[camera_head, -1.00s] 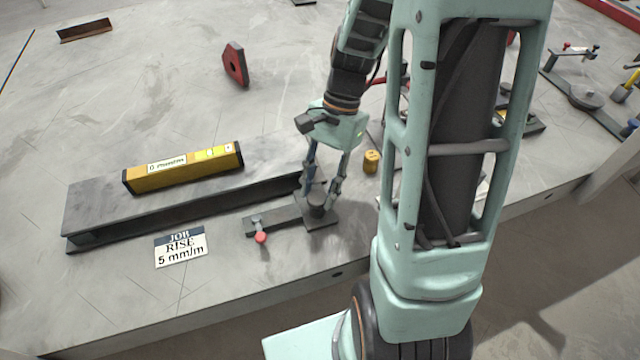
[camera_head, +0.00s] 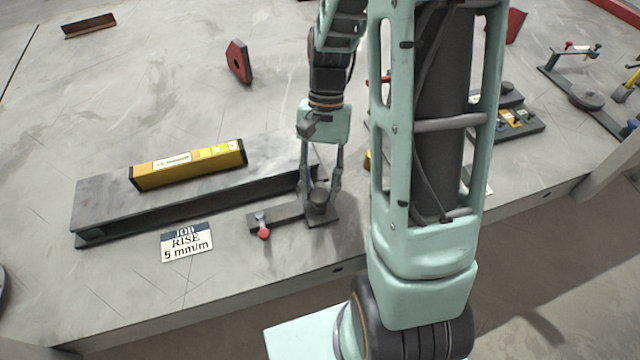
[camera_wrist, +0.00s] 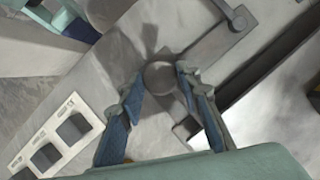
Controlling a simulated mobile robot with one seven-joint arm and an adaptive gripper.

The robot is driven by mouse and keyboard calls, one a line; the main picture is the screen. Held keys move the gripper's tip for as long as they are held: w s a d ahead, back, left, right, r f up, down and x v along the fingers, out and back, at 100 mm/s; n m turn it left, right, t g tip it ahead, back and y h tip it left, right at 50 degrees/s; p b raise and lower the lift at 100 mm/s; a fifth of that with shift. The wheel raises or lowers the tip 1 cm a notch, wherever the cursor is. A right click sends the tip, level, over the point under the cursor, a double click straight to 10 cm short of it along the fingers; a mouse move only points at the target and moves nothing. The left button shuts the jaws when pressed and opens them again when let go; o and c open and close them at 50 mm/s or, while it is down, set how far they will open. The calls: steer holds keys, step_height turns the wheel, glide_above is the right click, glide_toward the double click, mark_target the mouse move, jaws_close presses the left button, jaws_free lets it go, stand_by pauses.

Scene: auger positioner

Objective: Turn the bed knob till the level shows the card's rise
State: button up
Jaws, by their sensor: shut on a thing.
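The bed knob (camera_head: 318,204) is a dark round knob on a flat plate at the right end of the grey bed (camera_head: 100,213). My gripper (camera_head: 319,196) points down at it, its fingers shut on the knob's sides. In the wrist view the knob (camera_wrist: 160,76) sits between the fingertips (camera_wrist: 160,80). The yellow level (camera_head: 188,164) lies along the top of the bed; its display is too small to read now.
A small lever with a red end (camera_head: 263,233) is left of the knob. A red block (camera_head: 239,62) stands behind the bed. Other fixtures (camera_head: 585,95) are at the right. The table's front edge runs close below the knob.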

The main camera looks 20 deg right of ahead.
steer(key=o, duration=1.1)
steer(key=shift+r, duration=0.15)
steer(key=v, duration=1.1)
steer(key=shift+w+d+r, duration=0.15)
steer(key=shift+w+r, duration=0.05)
steer(key=shift+r, duration=0.15)
